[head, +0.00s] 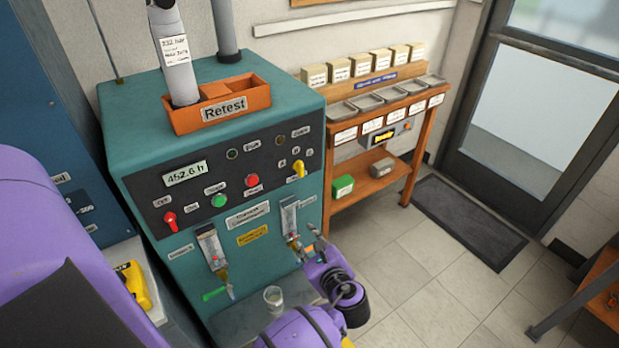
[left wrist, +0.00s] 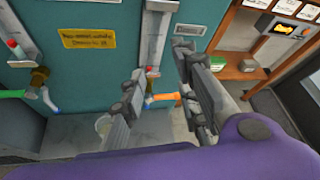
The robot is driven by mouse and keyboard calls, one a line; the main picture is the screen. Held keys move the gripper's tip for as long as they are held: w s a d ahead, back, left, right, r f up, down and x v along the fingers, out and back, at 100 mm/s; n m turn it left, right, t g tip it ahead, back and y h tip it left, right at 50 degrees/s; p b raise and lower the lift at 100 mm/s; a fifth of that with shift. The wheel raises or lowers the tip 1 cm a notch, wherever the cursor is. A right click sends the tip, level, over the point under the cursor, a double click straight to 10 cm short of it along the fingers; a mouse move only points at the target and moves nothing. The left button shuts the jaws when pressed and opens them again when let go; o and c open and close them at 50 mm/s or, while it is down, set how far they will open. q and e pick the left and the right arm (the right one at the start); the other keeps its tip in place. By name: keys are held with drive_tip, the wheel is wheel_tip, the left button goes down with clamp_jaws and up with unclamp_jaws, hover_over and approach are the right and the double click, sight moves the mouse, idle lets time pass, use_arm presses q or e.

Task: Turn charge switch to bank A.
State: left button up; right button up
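The teal test bench (head: 150,115) has a black control panel. At the panel's right end is a yellow rotary switch (head: 298,169) with small letter tags around it, apparently the charge switch. A red selector (head: 170,220) sits at the panel's left end. My left gripper (head: 314,247) is well below the yellow switch, by the right flow tube. In the left wrist view its two fingers (left wrist: 160,100) are spread apart, with an orange-handled valve (left wrist: 172,97) seen between them. I cannot tell whether they touch it. My right gripper is not in view.
A drinking glass (head: 273,297) stands on the bench's lower ledge. A left flow tube (head: 213,250) with a green-handled valve is beside it. An orange Retest tray (head: 222,104) sits on top. A wooden shelf (head: 340,204) stands to the right, with open floor before it.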

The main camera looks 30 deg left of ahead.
use_arm(q)
drive_tip(key=w+r+m+y, duration=0.1)
drive_tip(key=w+r+y, duration=0.1)
drive_tip(key=w+r, duration=0.25)
drive_tip(key=g+y+b, duration=0.1)
drive_tip(key=y, duration=0.2)
approach(303, 171)
drive_tip(key=f, duration=0.1)
drive_tip(key=shift+m+y, duration=0.3)
drive_tip(key=shift+m, duration=0.1)
drive_tip(key=x, duration=0.7)
drive_tip(key=shift+w+a+r, duration=0.1)
drive_tip(key=shift+a+r, duration=0.15)
drive_tip(key=shift+r, duration=0.05)
drive_tip(key=shift+w+a, duration=0.2)
drive_tip(key=shift+a, duration=0.25)
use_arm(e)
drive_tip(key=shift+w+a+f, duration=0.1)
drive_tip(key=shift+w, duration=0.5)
use_arm(q)
clamp_jaws()
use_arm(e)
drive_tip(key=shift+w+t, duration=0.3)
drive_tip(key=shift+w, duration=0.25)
